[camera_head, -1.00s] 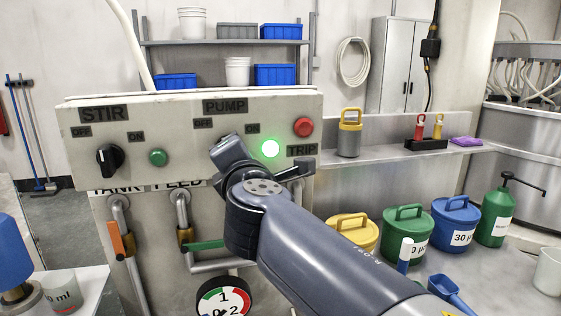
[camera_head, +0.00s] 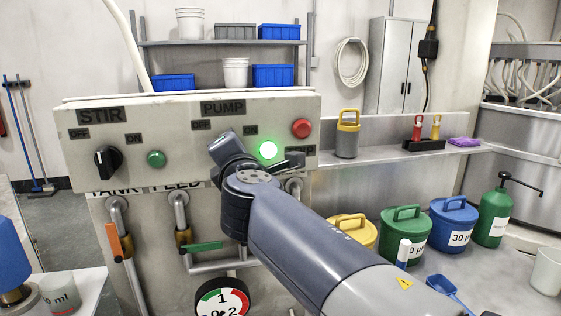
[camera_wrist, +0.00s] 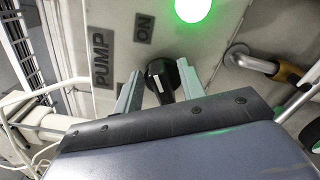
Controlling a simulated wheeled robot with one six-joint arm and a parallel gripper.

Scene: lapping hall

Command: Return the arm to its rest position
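My arm (camera_head: 310,235) reaches from the lower right up to the control panel (camera_head: 92,160). Its wrist covers the PUMP knob in the head view. In the wrist view my gripper (camera_wrist: 159,70) has its two fingers apart, on either side of the black PUMP knob (camera_wrist: 162,80). Narrow gaps seem to show between the fingers and the knob; whether either touches it is unclear. The knob sits below the ON label (camera_wrist: 145,27). The green lamp (camera_head: 267,150) beside it is lit and also shows in the wrist view (camera_wrist: 193,8).
The STIR knob (camera_head: 107,161), a dark green button (camera_head: 156,159) and a red button (camera_head: 301,128) are on the panel. Valve pipes and a gauge (camera_head: 222,302) are below. Lidded buckets (camera_head: 405,228) and a green sprayer (camera_head: 494,218) stand at right.

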